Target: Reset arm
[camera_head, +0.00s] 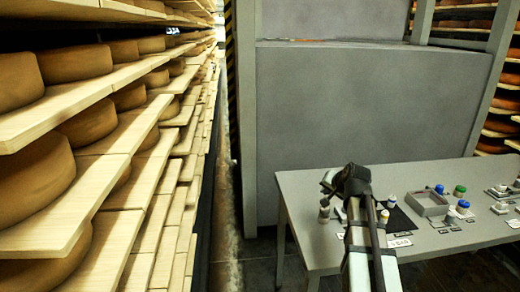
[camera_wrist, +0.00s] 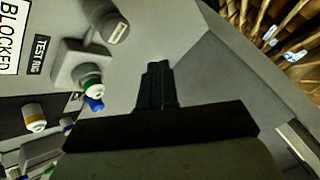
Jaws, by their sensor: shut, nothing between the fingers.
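My gripper (camera_head: 328,182) shows in the head view at the left end of my dark wrist, above the left part of the grey table (camera_head: 300,190). In the wrist view its two black fingers (camera_wrist: 157,75) are together with nothing between them. They are apart from the objects around them. My arm hides part of the tabletop in the head view.
A grey tray (camera_head: 427,208) and capped items, one green (camera_head: 460,190), are farther right. The wrist view shows a grey block (camera_wrist: 68,62) and a BLOCKED sign (camera_wrist: 10,38). Cheese shelves (camera_head: 115,165) line the left.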

